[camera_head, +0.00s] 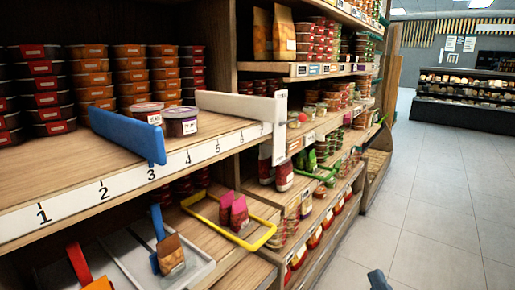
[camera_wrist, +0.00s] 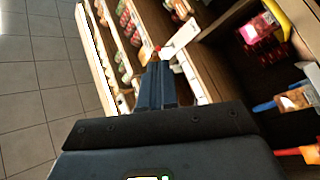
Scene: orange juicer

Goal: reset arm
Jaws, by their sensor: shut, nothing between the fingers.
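My gripper (camera_wrist: 160,68) shows in the wrist view with its two dark fingers together and nothing between them. In the head view, only a small dark tip of my gripper (camera_head: 378,279) shows at the bottom edge, over the floor and to the right of the shelves. Most of my arm is out of view. In the wrist view the shelves lie beyond and to the right of the fingers. No contact with them can be made out.
A wooden shelf with a numbered strip (camera_head: 88,200) fills the left. Blue (camera_head: 128,134) and white (camera_head: 230,105) dividers stand on it near two tubs (camera_head: 180,121). A yellow frame (camera_head: 228,234) is on the lower shelf. The tiled floor (camera_head: 440,215) at right is clear.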

